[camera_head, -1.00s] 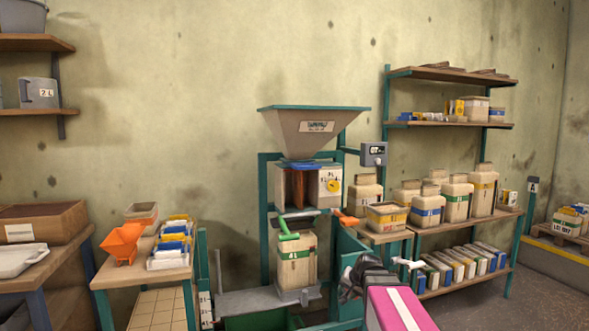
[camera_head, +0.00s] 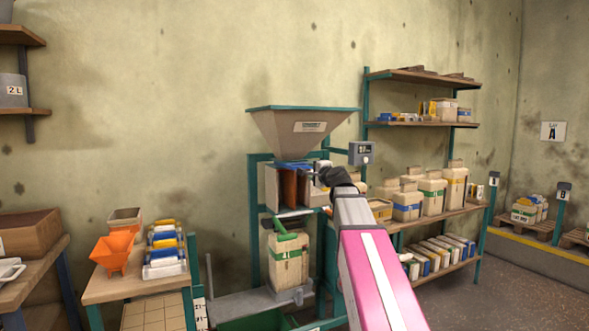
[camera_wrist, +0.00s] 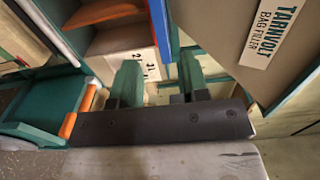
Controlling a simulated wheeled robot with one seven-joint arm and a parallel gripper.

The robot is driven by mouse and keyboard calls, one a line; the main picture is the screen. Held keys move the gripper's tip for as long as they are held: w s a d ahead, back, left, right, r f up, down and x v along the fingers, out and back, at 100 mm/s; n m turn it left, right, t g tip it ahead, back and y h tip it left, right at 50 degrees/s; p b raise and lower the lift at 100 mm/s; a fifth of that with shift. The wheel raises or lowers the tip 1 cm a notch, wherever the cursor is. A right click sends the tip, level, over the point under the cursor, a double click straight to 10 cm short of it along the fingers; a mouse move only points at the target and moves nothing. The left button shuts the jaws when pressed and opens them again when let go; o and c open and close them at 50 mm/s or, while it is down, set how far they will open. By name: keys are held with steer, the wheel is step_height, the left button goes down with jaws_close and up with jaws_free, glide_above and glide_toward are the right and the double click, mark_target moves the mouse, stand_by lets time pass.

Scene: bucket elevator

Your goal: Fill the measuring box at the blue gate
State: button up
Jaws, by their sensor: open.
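The measuring box (camera_head: 289,188), with a rust-orange inside, hangs under the hopper (camera_head: 303,128). The blue gate (camera_head: 291,164) lies between hopper and box; in the wrist view it is a blue strip (camera_wrist: 162,28). My gripper (camera_head: 321,176) is at the right side of the box, hiding its dial and much of its labelled face. In the wrist view my gripper (camera_wrist: 159,82) has its two green fingers apart, with nothing held between them. The box's labelled white face (camera_wrist: 145,63) shows behind them. A green lever (camera_head: 290,237) sits below, above a green-banded container (camera_head: 288,266).
A small grey display (camera_head: 361,153) stands just right of the hopper. Shelves with containers (camera_head: 432,196) are at right. A table with an orange funnel (camera_head: 113,252) is at left. In the wrist view an orange handle (camera_wrist: 68,125) and green panel (camera_wrist: 50,108) lie at left.

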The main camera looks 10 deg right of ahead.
mark_target(293, 164)
steer(key=x, duration=1)
steer(key=shift+w, duration=0.4)
steer(key=shift+a, duration=0.1)
steer(key=shift+c, duration=0.3)
